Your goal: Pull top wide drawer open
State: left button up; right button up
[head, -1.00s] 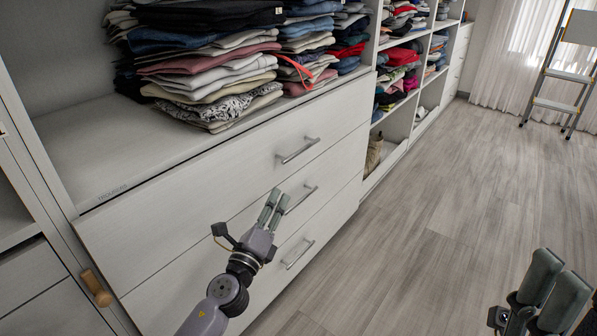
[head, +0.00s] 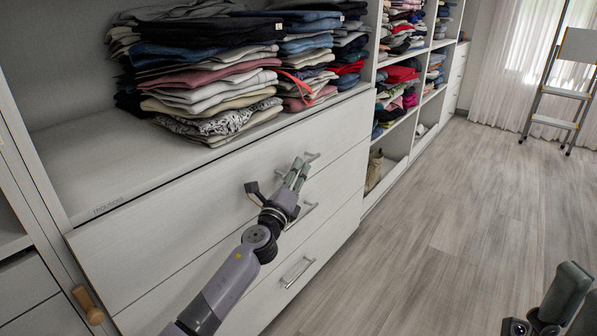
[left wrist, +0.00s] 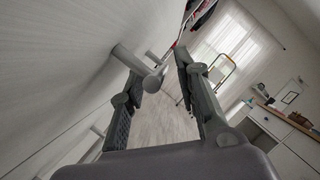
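The top wide drawer (head: 190,220) is a pale wood-grain front under the clothes shelf, flush with the unit. Its metal bar handle (head: 313,156) is partly hidden by my left gripper (head: 297,172). In the left wrist view, my left gripper (left wrist: 158,75) is open, and the end of a bar handle (left wrist: 153,82) shows between its fingers, near the left fingertip. The fingers are not closed on it. My right gripper (head: 577,302) is at the lower right, cut by the picture edge, away from the drawers, with its fingers apart and nothing seen between them.
Below are two more drawers; the lowest handle (head: 297,272) is clear. Folded clothes (head: 215,75) are stacked on the shelf above. A wooden knob (head: 88,305) is at the lower left. The floor (head: 450,220) at right is free. A stepladder (head: 560,110) stands at the back.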

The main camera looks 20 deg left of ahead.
pick_arm(q)
jog(key=shift+x, duration=1.15)
jog(key=shift+c, duration=0.2)
grip_shut()
